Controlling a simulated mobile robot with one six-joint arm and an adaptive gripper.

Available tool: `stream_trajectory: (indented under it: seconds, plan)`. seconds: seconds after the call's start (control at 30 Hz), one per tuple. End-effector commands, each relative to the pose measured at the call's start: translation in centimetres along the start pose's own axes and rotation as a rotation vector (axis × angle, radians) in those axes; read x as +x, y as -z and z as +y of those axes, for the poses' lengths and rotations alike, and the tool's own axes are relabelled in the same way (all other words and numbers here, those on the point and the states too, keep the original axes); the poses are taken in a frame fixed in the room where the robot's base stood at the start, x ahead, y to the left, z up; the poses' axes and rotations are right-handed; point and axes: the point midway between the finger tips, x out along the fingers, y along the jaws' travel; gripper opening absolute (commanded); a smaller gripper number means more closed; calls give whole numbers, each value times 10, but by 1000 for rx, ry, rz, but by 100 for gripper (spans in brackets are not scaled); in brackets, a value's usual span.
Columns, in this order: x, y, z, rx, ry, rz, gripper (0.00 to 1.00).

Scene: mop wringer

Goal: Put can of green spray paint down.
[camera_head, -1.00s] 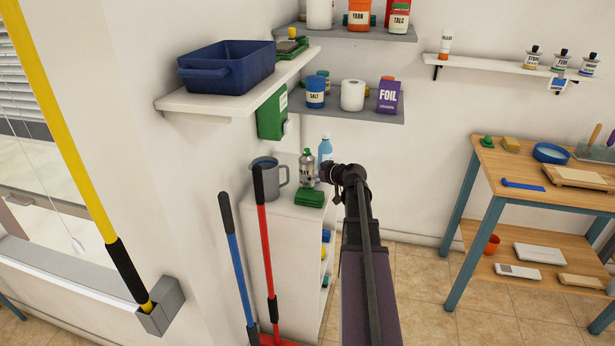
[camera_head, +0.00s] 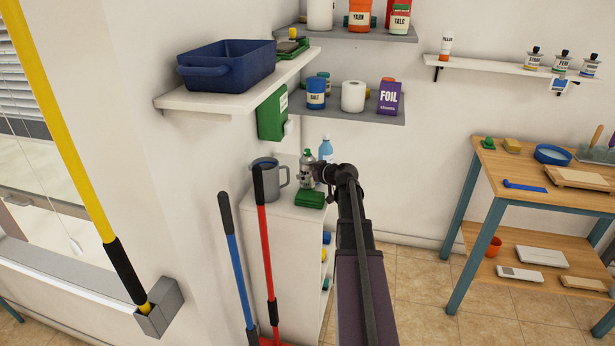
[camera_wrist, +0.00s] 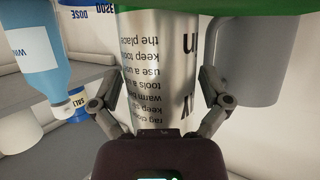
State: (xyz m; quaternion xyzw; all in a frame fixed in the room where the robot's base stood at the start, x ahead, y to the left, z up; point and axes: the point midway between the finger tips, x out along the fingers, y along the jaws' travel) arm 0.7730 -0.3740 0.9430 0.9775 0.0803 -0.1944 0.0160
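The can of green spray paint (camera_head: 307,169) is silver with a green top. It is upright at the white cabinet, behind a green box (camera_head: 310,199); I cannot tell whether its base touches the cabinet top. My gripper (camera_head: 318,172) reaches it from the right. In the wrist view, which is upside down, the silver can (camera_wrist: 160,75) with its printed text fills the middle. My gripper's fingers (camera_wrist: 158,78) lie against both sides of it. The green box also crosses the top of that view (camera_wrist: 245,8), near the can's base.
A grey mug (camera_head: 267,175) stands left of the can and a blue bottle (camera_head: 326,148) stands behind it. The white cabinet top (camera_head: 290,207) has little free room at its front. Red (camera_head: 265,235) and blue (camera_head: 236,262) handles lean before it. A shelf (camera_head: 235,95) overhangs above.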

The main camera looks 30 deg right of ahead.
Motion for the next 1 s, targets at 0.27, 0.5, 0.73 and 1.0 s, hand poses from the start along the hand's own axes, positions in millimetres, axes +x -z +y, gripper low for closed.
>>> stream_trajectory:
  seconds: [0.27,0.5,0.73,1.0]
  plan:
    - [0,0,0,0,0,0,19]
    - [0,0,0,0,1,0,18]
    - [-2,6,0,0,0,0,18]
    - [-10,24,0,0,0,0,18]
